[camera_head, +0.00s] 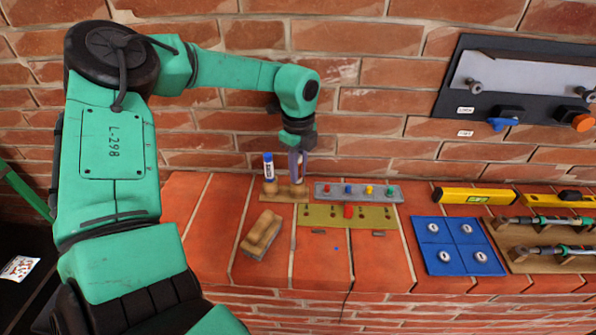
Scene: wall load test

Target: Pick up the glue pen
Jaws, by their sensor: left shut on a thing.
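My left gripper (298,160) points down over the wooden holder (270,197) on the brick ledge. It is shut on a slim pale pen, the glue pen (299,175), which stands upright between the fingers. The fingers cover much of this pen. Its lower end is at the holder, and I cannot tell whether it is still seated there. A second pen, white with a blue cap (268,165), stands upright in the holder just left of the gripper. My right gripper is not in view.
A wooden block (262,233) lies in front of the holder. A grey strip (339,198) with coloured pegs and an olive plate (325,222) lie to the right. Beyond are a blue mat (439,232), yellow levels (474,196) and a tool rack (516,237). The brick wall rises close behind.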

